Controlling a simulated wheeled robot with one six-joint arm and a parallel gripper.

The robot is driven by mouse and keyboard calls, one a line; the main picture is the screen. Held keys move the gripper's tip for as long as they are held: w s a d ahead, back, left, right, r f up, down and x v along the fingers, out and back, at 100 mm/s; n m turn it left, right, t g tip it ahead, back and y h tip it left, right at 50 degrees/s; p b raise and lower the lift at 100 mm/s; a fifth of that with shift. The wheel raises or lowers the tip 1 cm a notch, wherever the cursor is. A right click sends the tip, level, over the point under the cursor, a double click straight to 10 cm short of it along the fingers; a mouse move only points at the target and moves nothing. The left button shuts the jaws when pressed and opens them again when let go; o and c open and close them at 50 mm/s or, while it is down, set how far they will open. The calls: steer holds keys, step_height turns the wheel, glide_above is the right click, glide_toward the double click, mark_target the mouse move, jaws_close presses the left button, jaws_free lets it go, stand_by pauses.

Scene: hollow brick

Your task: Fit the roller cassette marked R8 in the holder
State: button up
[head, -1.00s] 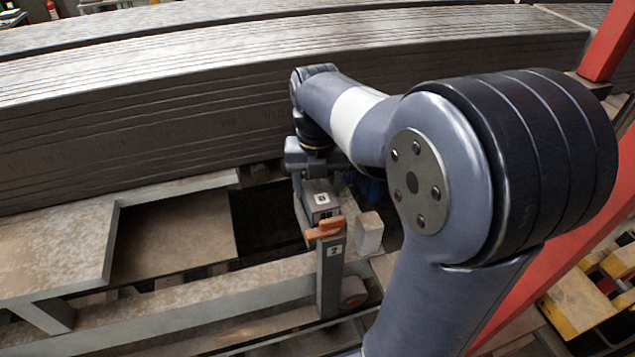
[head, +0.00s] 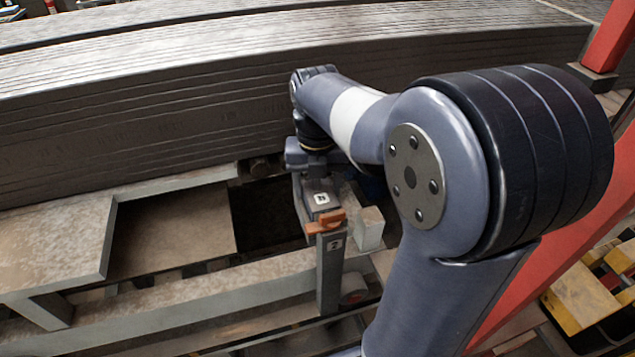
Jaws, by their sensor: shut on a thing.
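The roller cassette is a grey block (head: 317,191) with a white label on top, in the middle of the head view. The label's marking is too small to read. My gripper (head: 317,177) reaches down on the cassette's far end and is shut on it; the fingers are mostly hidden. The holder (head: 330,275) is a grey frame with an upright front post bearing a white label. An orange latch piece (head: 326,221) sits on top of the post, at the cassette's near end. The cassette lies between the holder's sides; whether it is fully seated cannot be told.
A long stack of grey slabs (head: 150,140) runs behind the holder. A metal frame with a dark opening (head: 270,215) lies to the left. A pale block (head: 369,228) is just right of the post. A red beam (head: 530,270) stands at right.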

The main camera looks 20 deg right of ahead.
steer(key=shift+f, duration=0.45)
steer(key=o, duration=1.1)
steer(key=shift+c, duration=0.2)
steer(key=o, duration=0.4)
steer(key=shift+s, duration=0.1)
steer(key=shift+r, duration=0.25)
step_height(320, 180, up, 10)
steer(key=shift+d+r+b, duration=0.1)
steer(key=shift+r+b, duration=0.15)
steer(key=shift+b, duration=0.05)
steer(key=shift+f, duration=0.1)
